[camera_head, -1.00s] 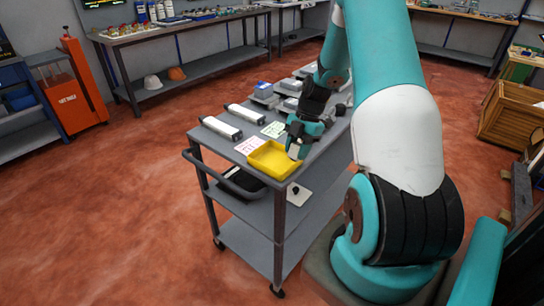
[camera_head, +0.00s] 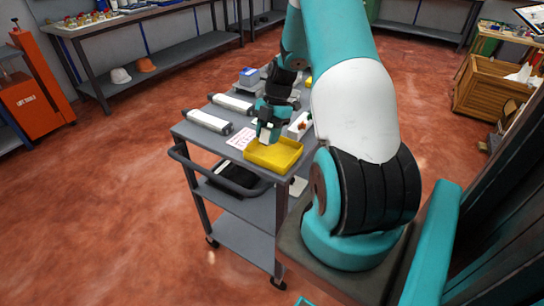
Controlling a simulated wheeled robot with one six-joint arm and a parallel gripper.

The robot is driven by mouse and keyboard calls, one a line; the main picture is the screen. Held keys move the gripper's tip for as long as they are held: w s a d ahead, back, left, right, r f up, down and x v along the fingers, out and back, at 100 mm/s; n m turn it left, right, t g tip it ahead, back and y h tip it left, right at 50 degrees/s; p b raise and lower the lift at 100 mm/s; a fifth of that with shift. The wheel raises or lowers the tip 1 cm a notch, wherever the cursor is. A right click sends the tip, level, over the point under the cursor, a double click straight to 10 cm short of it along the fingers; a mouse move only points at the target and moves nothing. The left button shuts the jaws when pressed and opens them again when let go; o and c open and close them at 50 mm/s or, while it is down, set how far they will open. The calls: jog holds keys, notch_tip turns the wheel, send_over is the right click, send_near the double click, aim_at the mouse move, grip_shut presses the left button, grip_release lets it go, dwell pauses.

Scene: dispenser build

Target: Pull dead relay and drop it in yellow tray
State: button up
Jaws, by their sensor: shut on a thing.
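The yellow tray (camera_head: 288,158) sits on the near corner of the grey cart's top. My gripper (camera_head: 266,139) hangs over the tray's back left part, pointing down. It is shut on a small pale block, which looks like the relay (camera_head: 265,140). The block is small and partly covered by the fingers, so its markings cannot be read. I cannot tell whether it touches the tray. My arm hides part of the cart top behind the gripper.
Two white cylindrical units (camera_head: 208,121) lie on the cart left of the tray. A pink-printed card (camera_head: 238,139) lies beside the tray. A white block (camera_head: 300,124) stands behind it. The cart's black handle (camera_head: 215,178) sticks out at the near left.

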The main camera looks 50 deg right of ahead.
jog(key=shift+f+b, duration=0.65)
jog(key=shift+f, duration=0.8)
jog(key=o, duration=1.2)
jog(key=b+v, duration=0.1)
jog(key=v, duration=1.6)
jog(key=shift+d+r, duration=0.15)
jog(key=shift+r, duration=0.05)
